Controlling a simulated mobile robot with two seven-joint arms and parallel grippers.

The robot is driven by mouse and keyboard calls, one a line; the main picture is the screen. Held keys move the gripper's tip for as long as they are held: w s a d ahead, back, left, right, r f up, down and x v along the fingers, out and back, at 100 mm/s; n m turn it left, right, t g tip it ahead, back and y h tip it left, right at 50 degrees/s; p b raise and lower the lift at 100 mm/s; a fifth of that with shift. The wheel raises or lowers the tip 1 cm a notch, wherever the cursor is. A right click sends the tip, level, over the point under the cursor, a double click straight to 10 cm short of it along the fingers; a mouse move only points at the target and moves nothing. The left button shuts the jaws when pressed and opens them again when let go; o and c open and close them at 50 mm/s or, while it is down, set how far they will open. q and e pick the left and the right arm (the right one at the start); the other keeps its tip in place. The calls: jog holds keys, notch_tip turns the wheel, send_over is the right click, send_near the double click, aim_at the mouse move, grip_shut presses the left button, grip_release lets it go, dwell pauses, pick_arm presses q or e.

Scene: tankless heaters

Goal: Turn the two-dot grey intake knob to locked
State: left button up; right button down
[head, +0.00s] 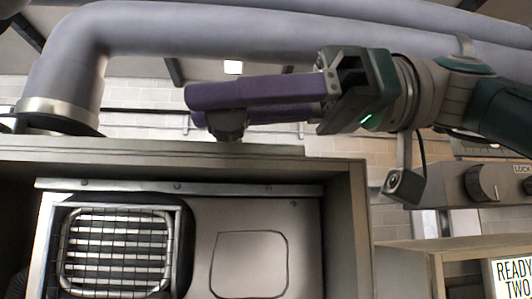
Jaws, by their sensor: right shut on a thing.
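My right gripper (212,107) comes in from the right, with its long purple fingers pointing left above the top of a heater cabinet. It is shut on a dark grey knob-like piece (229,128) that sits at the cabinet's top edge. The fingers hide much of this piece. No dots show on it, so I cannot tell whether it is the two-dot intake knob or how it is turned. Another grey knob (482,183) is on a panel at the right, beside a partly cut-off label that reads "LOCK". My left gripper is not in view.
The heater cabinet (340,172) has a grille (115,250) and a plate inside. A large grey pipe (240,30) runs above my right arm. A "READY TWO" sign (514,279) is at the lower right. The grey control panel (447,186) lies below my right forearm.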

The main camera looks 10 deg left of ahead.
jog(key=c, duration=0.7)
grip_release()
jog(key=shift+d, duration=0.1)
jog(key=p+v, duration=0.2)
jog(key=v, duration=0.7)
jog(key=shift+w+d+r, duration=0.1)
jog(key=shift+d+r, duration=0.05)
jog(key=shift+d, duration=0.2)
